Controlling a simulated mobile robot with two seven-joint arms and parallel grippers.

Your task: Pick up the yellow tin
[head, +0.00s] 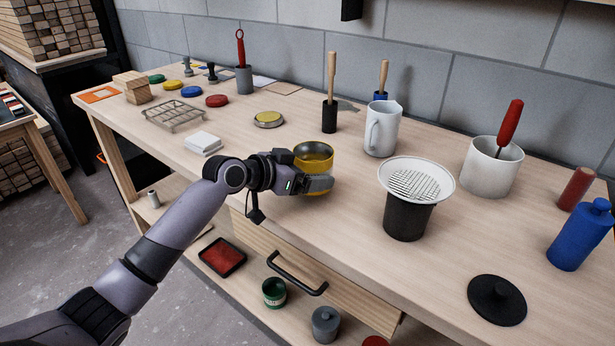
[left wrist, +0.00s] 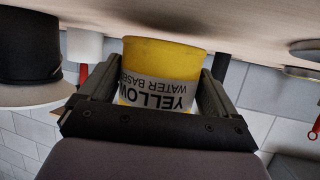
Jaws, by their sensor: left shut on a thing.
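Part of the tin is hidden behind the gripper in the head view. I cannot tell whether its base touches the bench. My right gripper is not in view.
A black pot with a white strainer (head: 416,180) stands to the right of the tin. A white jug (head: 382,130) and a black cup with a wooden handle (head: 330,116) stand behind it. A yellow lid (head: 268,119) lies behind left. A white block (head: 203,143) lies left.

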